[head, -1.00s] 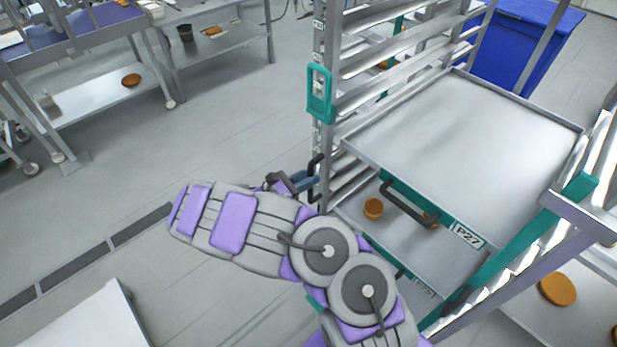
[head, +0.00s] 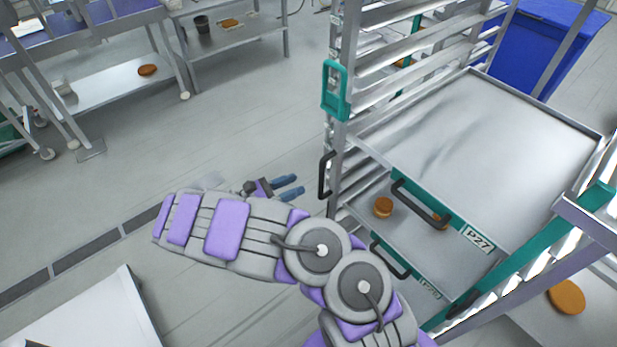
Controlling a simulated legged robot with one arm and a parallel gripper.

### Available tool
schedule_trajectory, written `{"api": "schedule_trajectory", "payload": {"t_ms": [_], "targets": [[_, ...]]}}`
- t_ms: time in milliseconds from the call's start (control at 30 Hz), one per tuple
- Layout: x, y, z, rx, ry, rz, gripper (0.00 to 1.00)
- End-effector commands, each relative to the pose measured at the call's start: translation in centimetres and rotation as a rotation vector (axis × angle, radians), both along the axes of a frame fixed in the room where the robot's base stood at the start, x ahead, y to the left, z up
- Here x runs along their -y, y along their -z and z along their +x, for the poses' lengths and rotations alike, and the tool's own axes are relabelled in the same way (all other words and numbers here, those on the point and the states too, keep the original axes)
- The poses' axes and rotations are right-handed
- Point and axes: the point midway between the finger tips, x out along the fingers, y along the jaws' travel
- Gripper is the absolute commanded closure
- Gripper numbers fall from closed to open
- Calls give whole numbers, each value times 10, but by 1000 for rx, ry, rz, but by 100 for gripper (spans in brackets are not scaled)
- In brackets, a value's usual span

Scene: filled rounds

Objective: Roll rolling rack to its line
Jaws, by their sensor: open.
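The rolling rack (head: 342,140) stands upright at centre right, a metal frame with slanted runners and teal parts. A black handle (head: 325,174) sits on its left post, below a teal bracket (head: 335,90). A tray with a teal front labelled P27 (head: 478,240) sticks out of it, above a lower tray holding round brown pieces (head: 383,207). My gripper (head: 292,187) is open and empty, left of the black handle and apart from it. Its two blue fingers point right toward the post. The rack's wheels and any floor line for it are hidden or out of view.
A blue bin (head: 540,50) stands behind the rack. Metal tables (head: 110,90) with shelves stand at the upper left. A white surface (head: 95,315) is at the lower left, near a dark floor drain strip (head: 85,258). Open floor lies between the tables and rack.

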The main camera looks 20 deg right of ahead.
Motion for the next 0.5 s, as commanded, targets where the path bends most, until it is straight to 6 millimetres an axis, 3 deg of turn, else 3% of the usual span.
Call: {"api": "schedule_trajectory", "payload": {"t_ms": [200, 500], "targets": [[-46, 0, -6, 2, -3, 3, 58], [-77, 0, -12, 0, 1, 1, 58]]}}
